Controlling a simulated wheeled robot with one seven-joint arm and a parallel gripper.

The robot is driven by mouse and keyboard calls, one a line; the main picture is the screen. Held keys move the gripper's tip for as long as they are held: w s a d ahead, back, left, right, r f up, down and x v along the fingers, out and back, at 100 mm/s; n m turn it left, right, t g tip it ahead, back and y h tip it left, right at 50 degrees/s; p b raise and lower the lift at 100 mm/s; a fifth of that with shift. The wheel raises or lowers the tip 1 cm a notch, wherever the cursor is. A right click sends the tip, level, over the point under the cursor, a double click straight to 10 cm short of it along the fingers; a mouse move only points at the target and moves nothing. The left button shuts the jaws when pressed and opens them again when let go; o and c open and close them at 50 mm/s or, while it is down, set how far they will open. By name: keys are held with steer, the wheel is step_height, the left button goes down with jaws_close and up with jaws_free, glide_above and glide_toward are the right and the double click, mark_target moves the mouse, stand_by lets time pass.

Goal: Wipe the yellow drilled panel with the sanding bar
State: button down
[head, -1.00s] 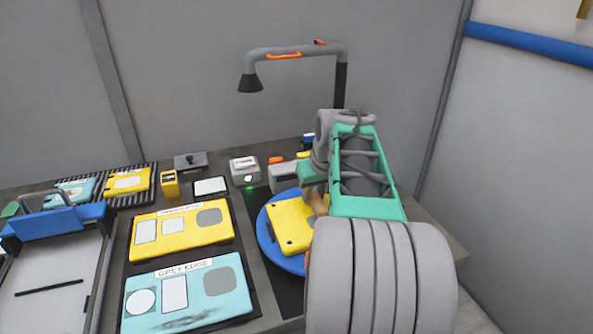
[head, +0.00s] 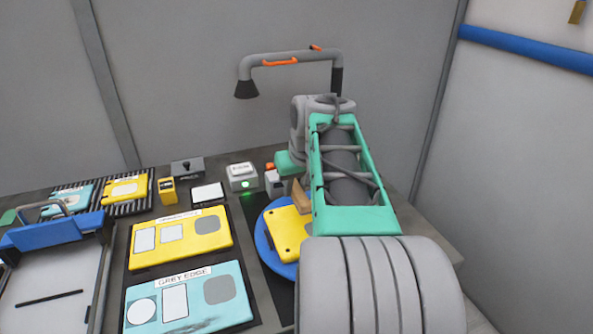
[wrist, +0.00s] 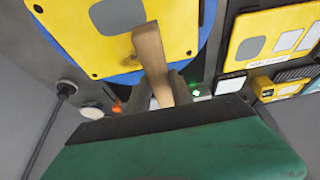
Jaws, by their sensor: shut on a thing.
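The yellow drilled panel (head: 286,232) lies on a round blue disc (head: 265,247); my arm hides its right part. It also shows at the top of the wrist view (wrist: 85,45), with small dark holes and a grey rounded patch. My gripper (wrist: 163,96) is shut on the tan sanding bar (wrist: 149,55). The bar's far end overlaps the panel's edge in the wrist view; I cannot tell whether it touches. In the head view the bar (head: 300,196) stands tilted at the panel's back edge, partly hidden by my arm.
Left of the disc lie a larger yellow board (head: 183,258) and a teal "GREY EDGE" board (head: 190,320). A blue-barred tray (head: 55,250) is at far left. Small boxes, one with a green light (head: 243,180), stand behind. A lamp (head: 290,62) arches over the back.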

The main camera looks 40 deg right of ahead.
steer(key=shift+r+p, duration=0.75)
steer(key=shift+r, duration=0.6)
